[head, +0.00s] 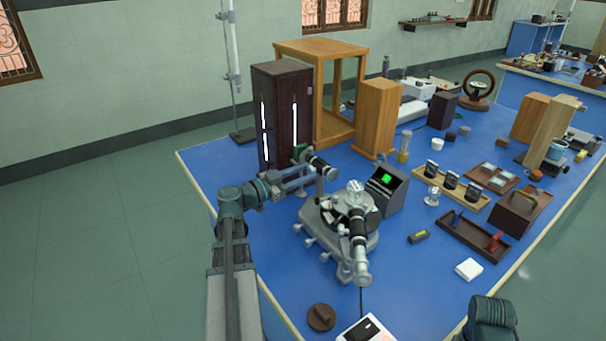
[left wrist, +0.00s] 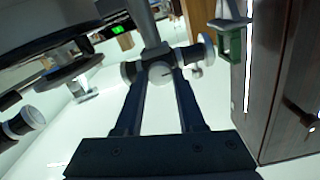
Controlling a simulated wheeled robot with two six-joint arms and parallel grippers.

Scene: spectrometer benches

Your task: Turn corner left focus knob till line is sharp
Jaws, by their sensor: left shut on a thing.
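My left gripper (head: 316,176) is at that tube. In the left wrist view, my fingers (left wrist: 162,76) are shut on a small pale focus knob (left wrist: 160,72) below the tube; the fingers partly hide it. A small dark monitor (head: 385,190) beside the spectrometer shows a green patch; whether a line in it is sharp is too small to tell. My right gripper is out of view.
The tall dark lamp box (head: 270,90) with bright slits stands close behind the left gripper. A green slit clamp (left wrist: 228,42) is near the fingers. Wooden trays (head: 452,184) and a white block (head: 469,269) lie to the right.

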